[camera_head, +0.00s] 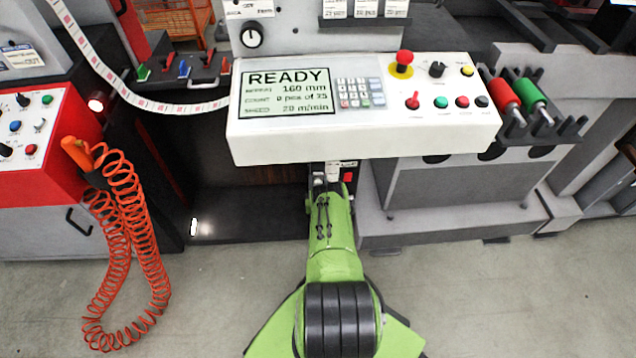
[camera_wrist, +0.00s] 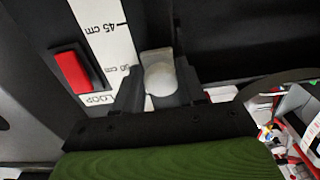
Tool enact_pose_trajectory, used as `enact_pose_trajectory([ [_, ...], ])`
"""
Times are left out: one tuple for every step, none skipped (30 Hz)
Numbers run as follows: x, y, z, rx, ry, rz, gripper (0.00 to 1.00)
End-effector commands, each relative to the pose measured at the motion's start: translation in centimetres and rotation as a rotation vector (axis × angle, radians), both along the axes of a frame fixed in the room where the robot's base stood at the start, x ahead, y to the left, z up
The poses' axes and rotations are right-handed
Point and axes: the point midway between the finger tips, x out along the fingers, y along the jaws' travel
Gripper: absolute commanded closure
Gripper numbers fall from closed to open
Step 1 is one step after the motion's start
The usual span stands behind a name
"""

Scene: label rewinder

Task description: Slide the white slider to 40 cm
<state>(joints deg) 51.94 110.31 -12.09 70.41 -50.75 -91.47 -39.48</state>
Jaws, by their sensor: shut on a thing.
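The white slider (camera_wrist: 160,77) has a pale rounded knob, seen in the wrist view between the fingers of my gripper (camera_wrist: 157,90). My gripper is shut on it. A white scale strip (camera_wrist: 102,30) runs beside it, with upside-down print reading 45 cm and, nearer the gripper, a partly covered mark ending in 0 cm. The slider stands near that partly covered mark, on the near side of 45 cm. The slider's exact reading line is hidden. In the head view my gripper (camera_head: 328,188) is under the console, and the slider cannot be made out.
A red switch (camera_wrist: 71,71) sits beside the scale, close to my gripper, above the printed word LOOP. The white console (camera_head: 365,135) with a READY screen overhangs my arm. An orange coiled hose (camera_head: 125,240) hangs at left. The floor in front is clear.

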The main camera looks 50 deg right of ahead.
Motion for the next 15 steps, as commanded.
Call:
enact_pose_trajectory([
  [0.2, 0.1, 0.0, 0.002, -0.001, 0.004, 0.95],
  [0.2, 0.1, 0.0, 0.002, -0.001, 0.004, 0.99],
  [0.2, 0.1, 0.0, 0.002, -0.001, 0.004, 1.00],
  [0.2, 0.1, 0.0, 0.002, -0.001, 0.005, 1.00],
  [0.2, 0.1, 0.0, 0.002, -0.001, 0.005, 1.00],
  [0.2, 0.1, 0.0, 0.002, -0.001, 0.005, 1.00],
  [0.2, 0.2, -0.1, 0.003, -0.002, 0.006, 1.00],
  [0.2, 0.2, -0.3, 0.003, -0.002, 0.006, 1.00],
  [0.2, 0.2, -0.9, 0.003, -0.002, 0.007, 1.00],
  [0.3, 0.3, -1.3, 0.003, -0.002, 0.008, 1.00],
  [0.3, 0.3, -1.8, 0.003, -0.003, 0.009, 1.00],
  [0.3, 0.3, -2.4, 0.003, -0.002, 0.010, 1.00],
  [0.3, 0.3, -2.7, 0.003, -0.002, 0.009, 1.00],
  [0.3, 0.3, -3.0, 0.003, -0.002, 0.009, 1.00],
  [0.3, 0.3, -3.4, 0.005, -0.001, 0.008, 1.00],
])
